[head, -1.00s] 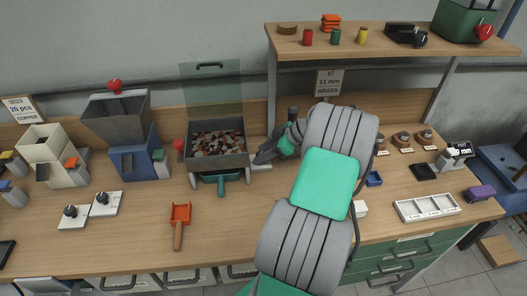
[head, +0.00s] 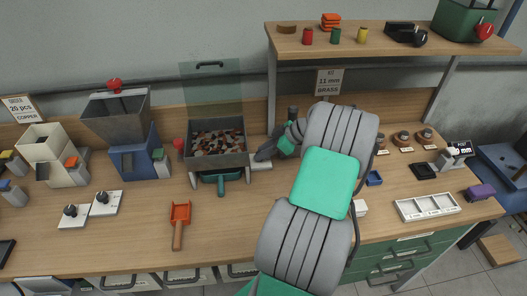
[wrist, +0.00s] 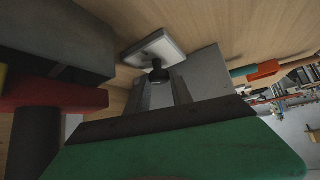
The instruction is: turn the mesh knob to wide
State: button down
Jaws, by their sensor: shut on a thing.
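The mesh knob (wrist: 157,72) is a small black knob on a pale square plate (wrist: 152,48) in the wrist view. My gripper (wrist: 162,84) has its grey fingers shut on the knob. In the head view my gripper (head: 262,156) reaches down just right of the sieve box (head: 218,158), which holds mixed brown and grey pieces. There the knob is hidden behind my gripper, and only a pale edge of the plate (head: 262,168) shows. I cannot read the knob's setting or any marks on the plate.
A dark box wall and a red part (wrist: 55,95) are close on the left in the wrist view. A blue hopper (head: 140,160) and an orange scoop (head: 179,222) are on the bench at left. The shelf (head: 390,38) hangs above my arm.

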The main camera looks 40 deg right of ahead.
jog(key=shift+f+m+h+b, duration=0.15)
jog(key=shift+m+h+b, duration=0.4)
jog(key=shift+b, duration=0.3)
jog(key=m+h+b, duration=0.1)
jog(key=m+t+h+b, duration=0.1)
jog(key=m+b, duration=0.1)
jog(key=shift+s+a, duration=0.1)
jog(key=shift+a, duration=0.1)
jog(key=shift+a+m+h+b, duration=0.2)
jog(key=shift+m+h+b, duration=1.5)
jog(key=shift+m, duration=0.75)
jog(key=shift+r+h, duration=0.2)
jog(key=shift+h, duration=0.05)
jog(key=c, duration=1.2)
grip_release()
